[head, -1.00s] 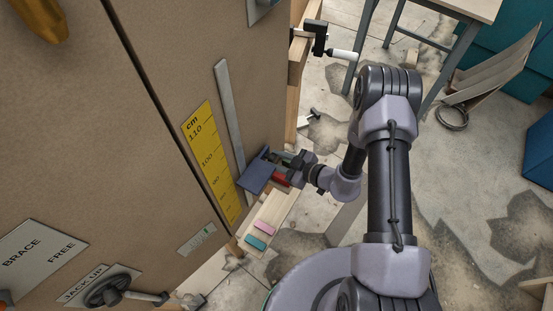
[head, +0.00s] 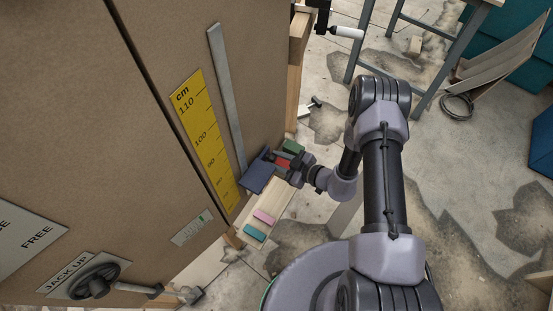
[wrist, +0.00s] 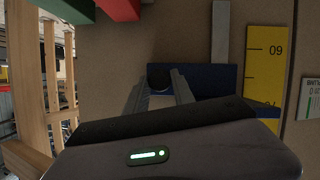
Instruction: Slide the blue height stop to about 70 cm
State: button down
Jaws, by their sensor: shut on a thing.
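The blue height stop (head: 261,176) is a flat blue plate at the lower end of the grey metal rail (head: 227,95). The yellow cm scale (head: 204,138) stands to its left. My gripper (head: 279,165) is shut on the stop from the right. In the wrist view, the blue stop (wrist: 216,78) crosses the picture beyond my jaws (wrist: 160,92). That view looks inverted: the scale numeral (wrist: 275,50) seems to be an upside-down 60. The stop lies between it and a partly hidden numeral, probably 70. The exact reading is unclear.
A wooden ledge (head: 275,205) holds pink and teal blocks, with red and green blocks near my gripper. A JACK UP crank (head: 97,280) is at lower left. A black clamp (head: 322,20) sits at the top. Cracked floor lies right.

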jog(key=c, duration=1.1)
grip_release()
jog(key=shift+o, duration=0.2)
jog(key=shift+d, duration=0.1)
jog(key=p+v, duration=0.5)
jog(key=v, duration=1.2)
jog(key=shift+p, duration=0.35)
jog(key=shift+d, duration=0.1)
